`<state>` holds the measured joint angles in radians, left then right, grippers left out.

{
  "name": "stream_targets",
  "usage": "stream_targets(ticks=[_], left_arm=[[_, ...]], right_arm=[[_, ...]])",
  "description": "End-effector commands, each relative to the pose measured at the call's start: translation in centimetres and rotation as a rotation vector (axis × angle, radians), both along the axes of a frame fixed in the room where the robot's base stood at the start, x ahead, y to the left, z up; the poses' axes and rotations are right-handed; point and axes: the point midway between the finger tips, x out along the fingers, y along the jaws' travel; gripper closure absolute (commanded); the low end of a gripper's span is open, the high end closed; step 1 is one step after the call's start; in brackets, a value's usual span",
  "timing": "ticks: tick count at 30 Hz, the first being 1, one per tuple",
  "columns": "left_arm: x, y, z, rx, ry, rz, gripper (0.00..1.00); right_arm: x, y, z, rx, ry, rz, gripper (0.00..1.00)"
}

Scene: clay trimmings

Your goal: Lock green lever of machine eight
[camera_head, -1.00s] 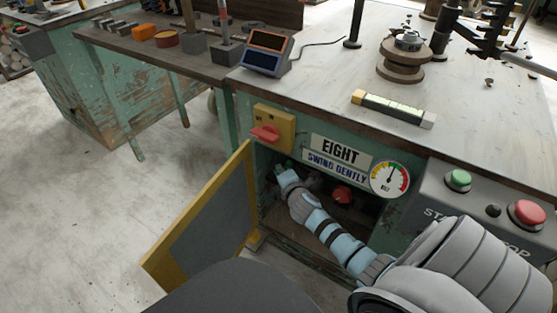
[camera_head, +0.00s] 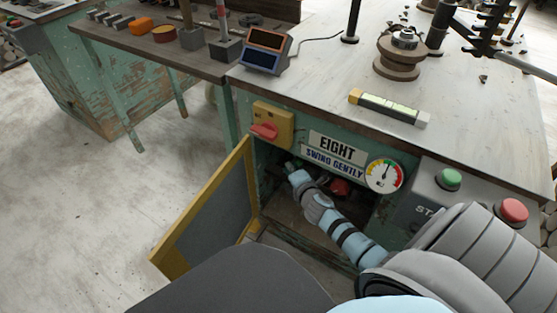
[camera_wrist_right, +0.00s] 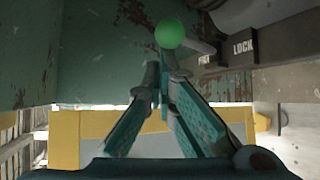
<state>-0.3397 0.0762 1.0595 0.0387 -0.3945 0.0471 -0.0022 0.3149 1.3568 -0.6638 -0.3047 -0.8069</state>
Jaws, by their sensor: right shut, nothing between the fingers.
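Machine eight (camera_head: 337,148) is the green cabinet with the "EIGHT" plate and an open door. My right arm reaches into its opening, and my right gripper (camera_head: 292,170) is partly hidden inside. In the right wrist view, the green ball knob of the lever (camera_wrist_right: 169,34) is just beyond the tips of my right gripper (camera_wrist_right: 161,70). Its fingers meet at the tips, shut and empty; whether they touch the knob I cannot tell. A "LOCK" label (camera_wrist_right: 242,47) is right of the knob, with a smaller, hard-to-read label nearer it. My left gripper is not in view.
The yellow-framed door (camera_head: 205,205) stands open left of the opening. A red knob (camera_head: 340,187) sits inside, close to my arm. A yellow switch box (camera_head: 272,125) with a red handle, a gauge (camera_head: 384,175) and a button box (camera_head: 440,195) surround the opening.

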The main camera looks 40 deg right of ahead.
Motion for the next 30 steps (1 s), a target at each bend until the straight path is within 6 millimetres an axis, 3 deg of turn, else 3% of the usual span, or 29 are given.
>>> stream_targets(ticks=[30], left_arm=[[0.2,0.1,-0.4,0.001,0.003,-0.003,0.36]], right_arm=[[1.3,0.4,-0.8,-0.001,0.000,-0.002,1.00]])
